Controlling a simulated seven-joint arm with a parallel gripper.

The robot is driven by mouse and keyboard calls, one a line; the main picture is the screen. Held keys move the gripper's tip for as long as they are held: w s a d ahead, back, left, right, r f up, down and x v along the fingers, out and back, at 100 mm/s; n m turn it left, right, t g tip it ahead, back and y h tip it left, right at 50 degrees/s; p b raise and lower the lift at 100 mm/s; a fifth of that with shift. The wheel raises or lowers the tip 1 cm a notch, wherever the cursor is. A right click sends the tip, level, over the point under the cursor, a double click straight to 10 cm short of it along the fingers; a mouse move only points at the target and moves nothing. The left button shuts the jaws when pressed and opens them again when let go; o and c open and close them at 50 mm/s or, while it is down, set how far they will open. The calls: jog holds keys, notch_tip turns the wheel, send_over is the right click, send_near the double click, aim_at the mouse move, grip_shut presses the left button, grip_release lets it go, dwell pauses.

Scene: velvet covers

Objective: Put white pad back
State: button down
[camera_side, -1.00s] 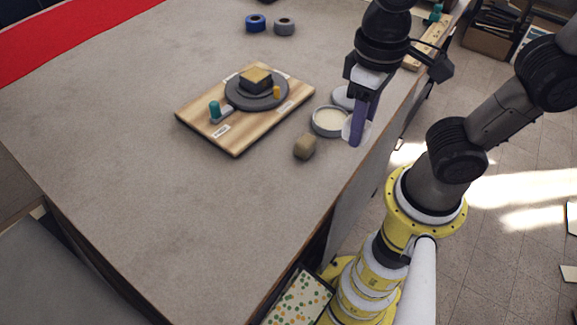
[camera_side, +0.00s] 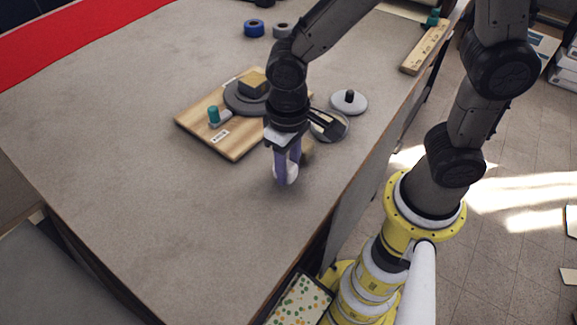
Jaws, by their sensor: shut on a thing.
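My gripper (camera_side: 283,180) is over the table, in front of the wooden board's right corner. Its purple fingers are shut on a white pad (camera_side: 291,174), a thin round piece that shows on edge between and beside the fingers. I cannot tell whether the pad touches the table. A round open tin (camera_side: 343,131) stands behind and to the right of my gripper, partly hidden by it. A round white lid with a black knob (camera_side: 349,103) lies behind the tin.
The wooden board (camera_side: 192,124) carries a grey disc (camera_side: 240,103) with a tan-topped block (camera_side: 254,82) and a teal-capped piece (camera_side: 213,115). A small brown lump (camera_side: 307,153) is just behind my gripper. Blue (camera_side: 254,28) and grey rolls (camera_side: 282,30) stand at the back. The front-left table is clear.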

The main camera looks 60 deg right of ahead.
aim_at(289, 164)
jog(key=shift+f, duration=0.4)
jog(key=c, duration=0.5)
grip_release()
jog(key=shift+f, duration=0.15)
notch_tip(289, 164, up, 11)
jog(key=shift+r, duration=0.1)
jog(key=s+d+r+t, duration=0.2)
jog(key=s+d, duration=0.2)
jog(key=d, duration=0.2)
jog(key=s+d+r+t, duration=0.2)
jog(key=s+d+t, duration=0.1)
jog(key=d, duration=0.4)
jog(key=shift+s+d+t, duration=0.3)
jog(key=shift+s, duration=0.6)
